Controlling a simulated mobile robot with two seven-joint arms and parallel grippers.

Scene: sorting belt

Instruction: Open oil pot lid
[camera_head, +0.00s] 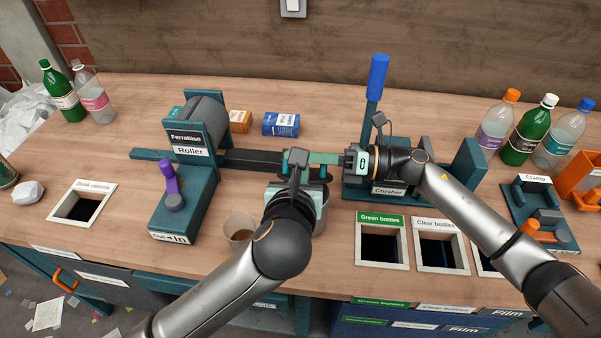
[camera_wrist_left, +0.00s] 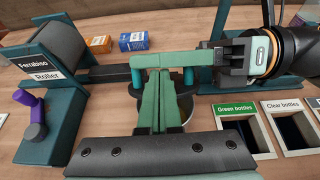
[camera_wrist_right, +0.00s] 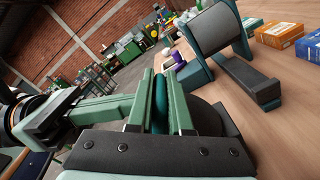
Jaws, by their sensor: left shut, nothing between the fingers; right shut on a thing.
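The oil pot (camera_head: 321,212) is a pale round vessel in the middle of the bench, mostly hidden behind my left gripper. Its dark round lid (camera_wrist_right: 207,118) shows in the right wrist view; whether it is seated or lifted I cannot tell. My right gripper (camera_head: 297,158) reaches in from the right above the pot. Its fingers (camera_wrist_right: 160,90) are shut on a slim teal piece (camera_wrist_right: 160,108), apparently the lid's handle. My left gripper (camera_head: 299,160) is shut and empty, over the pot and close to the right gripper's fingers; its fingers also show in the left wrist view (camera_wrist_left: 164,90).
The roller (camera_head: 195,135) stands left, the crusher (camera_head: 388,195) right behind my right arm. A cup (camera_head: 239,230) is left of the pot. Open bottle chutes (camera_head: 381,220) lie front right. Bottles (camera_head: 529,135) and a clamp (camera_head: 540,210) are far right. Blue (camera_head: 281,124) and orange boxes (camera_head: 239,121) stand behind.

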